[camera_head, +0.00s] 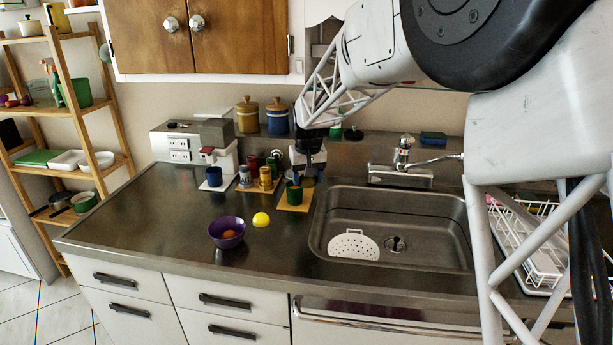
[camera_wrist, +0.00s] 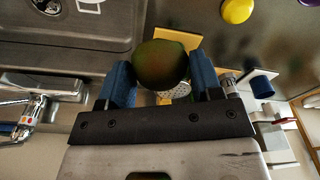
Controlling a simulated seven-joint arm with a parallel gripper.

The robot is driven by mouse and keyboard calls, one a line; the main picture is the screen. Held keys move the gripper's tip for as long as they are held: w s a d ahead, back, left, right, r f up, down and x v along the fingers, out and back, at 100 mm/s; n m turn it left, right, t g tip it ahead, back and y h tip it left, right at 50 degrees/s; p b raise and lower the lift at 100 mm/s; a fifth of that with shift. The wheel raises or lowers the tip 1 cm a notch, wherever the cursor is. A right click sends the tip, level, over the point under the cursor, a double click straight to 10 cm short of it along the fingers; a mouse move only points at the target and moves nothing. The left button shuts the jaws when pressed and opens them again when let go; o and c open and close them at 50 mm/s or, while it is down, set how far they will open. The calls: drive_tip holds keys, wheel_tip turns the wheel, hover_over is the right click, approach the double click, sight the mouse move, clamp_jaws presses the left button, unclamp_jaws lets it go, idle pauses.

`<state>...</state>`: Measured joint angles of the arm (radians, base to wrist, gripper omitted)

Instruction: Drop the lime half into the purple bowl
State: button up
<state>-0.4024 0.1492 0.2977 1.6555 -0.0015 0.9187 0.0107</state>
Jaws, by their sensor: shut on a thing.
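My gripper (camera_wrist: 160,82) is shut on a dark green, rounded thing, seemingly the lime half (camera_wrist: 161,64), between its blue fingers in the wrist view. In the head view my gripper (camera_head: 309,165) is above the back of the counter, left of the sink; the held thing is hard to make out there. The purple bowl (camera_head: 214,233) stands near the counter's front edge, to the left of and nearer than my gripper. An orange-brown round thing (camera_head: 229,235) lies in it. A sliver of the bowl shows in the wrist view (camera_wrist: 290,3).
A yellow half fruit (camera_head: 261,219) lies right of the bowl. Jars (camera_head: 265,178) and a blue cup (camera_head: 214,176) stand to the left. The sink (camera_head: 435,213) is on the right. The left front counter is clear.

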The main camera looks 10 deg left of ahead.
drive_tip(key=shift+a, duration=0.1)
idle(0.5)
drive_tip(key=s+a, duration=0.5)
drive_tip(key=a, duration=0.5)
drive_tip(key=s+a, duration=0.6)
drive_tip(key=a, duration=0.3)
drive_tip(key=shift+s+a+r, duration=0.15)
drive_tip(key=shift+a+r, duration=0.1)
drive_tip(key=shift+a, duration=0.1)
drive_tip(key=shift+f, duration=0.2)
drive_tip(key=shift+f, duration=2.85)
drive_tip(key=o, duration=1.1)
drive_tip(key=shift+r, duration=0.1)
